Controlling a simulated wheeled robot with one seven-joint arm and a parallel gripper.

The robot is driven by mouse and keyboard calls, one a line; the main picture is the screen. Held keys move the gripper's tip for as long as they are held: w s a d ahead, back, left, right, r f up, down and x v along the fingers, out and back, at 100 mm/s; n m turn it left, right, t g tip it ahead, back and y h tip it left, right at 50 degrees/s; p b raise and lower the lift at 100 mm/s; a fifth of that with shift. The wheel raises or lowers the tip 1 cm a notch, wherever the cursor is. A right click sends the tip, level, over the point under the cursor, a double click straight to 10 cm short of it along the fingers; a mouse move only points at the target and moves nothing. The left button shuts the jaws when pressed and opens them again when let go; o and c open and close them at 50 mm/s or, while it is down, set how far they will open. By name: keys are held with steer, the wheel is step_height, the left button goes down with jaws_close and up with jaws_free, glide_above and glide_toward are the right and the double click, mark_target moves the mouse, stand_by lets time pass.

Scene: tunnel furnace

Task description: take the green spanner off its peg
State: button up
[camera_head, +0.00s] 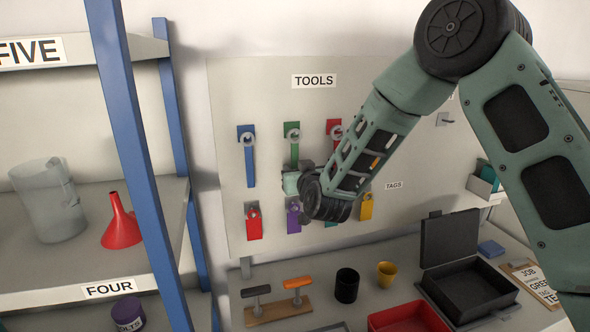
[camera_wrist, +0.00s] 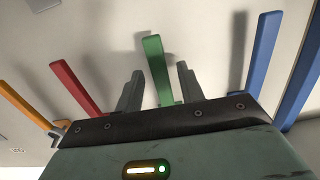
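The green spanner (camera_head: 294,152) hangs on the tool board (camera_head: 233,101) under the TOOLS sign, between a blue spanner (camera_head: 249,165) and a red one (camera_head: 333,128). My gripper (camera_head: 305,165) is at its lower part in the head view, where my wrist hides the fingertips and the spanner's lower end. In the wrist view, the green spanner (camera_wrist: 156,67) stands between the two grey fingers of my gripper (camera_wrist: 160,82). The fingers are apart, with a gap on each side of the handle. The peg end is hidden in the wrist view.
In the wrist view, the red spanner (camera_wrist: 77,87) and blue spanner (camera_wrist: 263,52) flank the fingers. Below on the board hang red (camera_head: 254,225), purple (camera_head: 293,217) and yellow (camera_head: 366,207) items. A bench holds a black cup (camera_head: 347,286) and an open black case (camera_head: 466,291).

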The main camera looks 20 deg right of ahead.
mark_target(295, 164)
steer(key=shift+c, duration=0.4)
steer(key=c, duration=0.7)
steer(key=shift+r, duration=0.1)
steer(key=shift+r, duration=0.25)
steer(key=shift+s+r+b, duration=0.2)
steer(key=shift+s+b, duration=0.15)
steer(key=shift+s, duration=0.55)
steer(key=shift+s+r+b, duration=0.15)
steer(key=shift+s+b, duration=0.15)
steer(key=shift+s, duration=0.55)
steer(key=shift+s+b, duration=1.2)
steer(key=shift+s, duration=2.3)
